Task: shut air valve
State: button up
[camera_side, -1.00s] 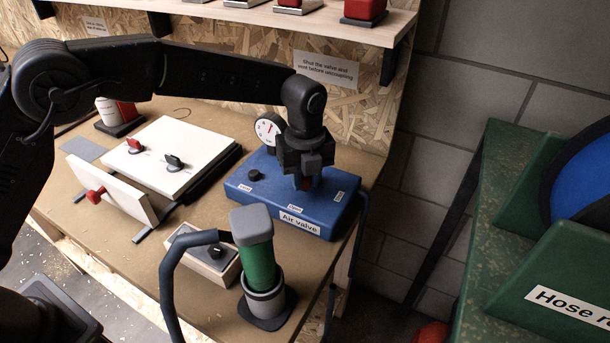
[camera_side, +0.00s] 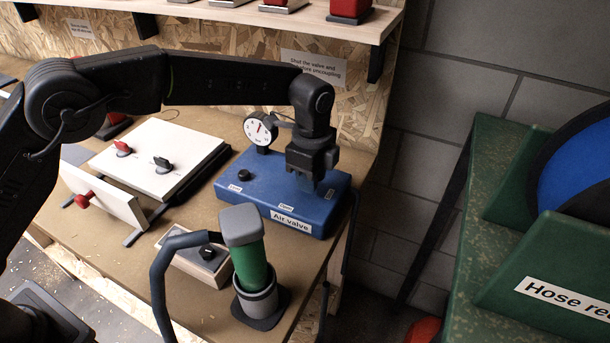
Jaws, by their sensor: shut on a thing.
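The blue air valve box (camera_side: 250,194) sits on the bench, with "Air valve" on its front label. A round white gauge (camera_side: 260,130) with a red needle stands at its back left. A small black knob (camera_side: 244,174) is on its top left. My gripper (camera_side: 316,181) points down over the right part of the box, with its fingers low at the top face. It is shut on the valve's red handle, which the fingers now hide.
A green cylinder with a grey cap (camera_side: 250,262) stands in front of the box, with a dark hose beside it. A wooden block with a black knob (camera_side: 206,256) is left of it. A white panel with two handles (camera_side: 150,160) lies further left. A shelf (camera_side: 290,22) runs above.

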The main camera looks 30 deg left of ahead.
aim_at(324, 186)
jog(key=n, duration=0.1)
jog(key=w+n, duration=0.1)
jog(key=n, duration=0.1)
jog(key=d+n, duration=0.1)
jog(key=shift+w+d+n, duration=0.1)
jog(key=shift+w+n, duration=0.15)
jog(key=shift+n, duration=0.05)
jog(key=shift+w+d+n, duration=0.1)
jog(key=shift+w+n, duration=0.35)
jog(key=shift+n, duration=0.8)
jog(key=shift+w+d+n, duration=0.1)
jog(key=shift+w+n, duration=0.35)
jog(key=shift+n, duration=0.8)
jog(key=o, duration=0.9)
jog(key=shift+o, duration=0.2)
jog(key=shift+r, duration=0.5)
jog(key=r, duration=0.3)
jog(key=shift+w+a+r, duration=0.1)
jog(key=shift+a+r, duration=0.25)
jog(key=shift+a, duration=0.05)
jog(key=a+r, duration=0.6)
jog(key=a, duration=0.5)
jog(key=shift+s+r, duration=0.2)
